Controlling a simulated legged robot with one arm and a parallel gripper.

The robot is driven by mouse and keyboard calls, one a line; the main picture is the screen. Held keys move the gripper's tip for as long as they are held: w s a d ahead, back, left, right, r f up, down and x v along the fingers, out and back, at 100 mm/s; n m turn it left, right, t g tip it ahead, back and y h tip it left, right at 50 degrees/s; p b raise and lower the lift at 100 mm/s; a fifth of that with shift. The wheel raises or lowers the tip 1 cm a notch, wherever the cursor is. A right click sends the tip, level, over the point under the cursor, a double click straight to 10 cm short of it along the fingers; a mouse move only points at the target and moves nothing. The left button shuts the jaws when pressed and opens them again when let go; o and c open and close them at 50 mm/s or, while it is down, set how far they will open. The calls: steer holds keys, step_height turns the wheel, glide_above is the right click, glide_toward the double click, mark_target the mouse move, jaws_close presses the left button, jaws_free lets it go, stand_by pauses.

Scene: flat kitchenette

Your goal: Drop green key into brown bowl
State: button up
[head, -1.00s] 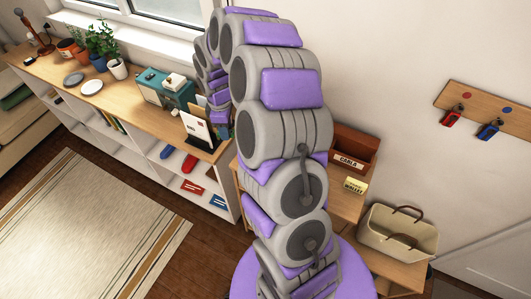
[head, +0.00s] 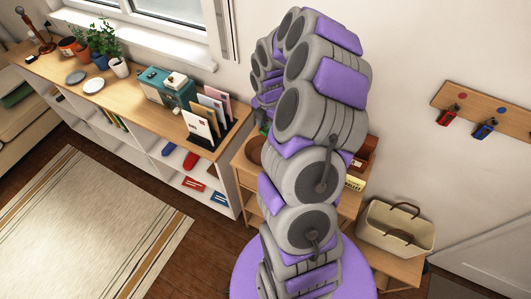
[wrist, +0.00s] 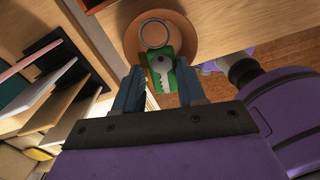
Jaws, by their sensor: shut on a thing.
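The green key (wrist: 165,76) is a green tag with a silver key shape and a metal ring. In the wrist view it sits between the fingertips of my gripper (wrist: 162,84), which is shut on it. The brown bowl (wrist: 185,30) shows behind the key in that view, and the ring overlaps it in the picture. How high the key is above the bowl is hard to tell. In the head view the brown bowl (head: 254,151) stands on the wooden side table, partly hidden by my arm. A small green spot near the bowl may be the key.
A letter holder (head: 212,135) with several envelopes stands on the long shelf left of the bowl. A wooden box (head: 364,152) stands at the table's right end. A red key (head: 447,115) and a blue key (head: 485,128) hang on a wall board. A bag (head: 396,228) is lower right.

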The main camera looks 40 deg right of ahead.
steer(key=shift+a+f, duration=0.3)
steer(key=shift+f, duration=0.2)
step_height(320, 180, down, 4)
steer(key=b, duration=0.2)
steer(key=shift+r+b, duration=0.2)
steer(key=shift+b, duration=0.15)
steer(key=shift+d+f, duration=0.4)
steer(key=o, duration=0.6)
steer(key=shift+a+r, duration=0.1)
steer(key=shift+a, duration=0.1)
steer(key=o, duration=0.3)
steer(key=shift+a, duration=0.25)
steer(key=shift+o, duration=1.2)
steer(key=shift+d, duration=0.15)
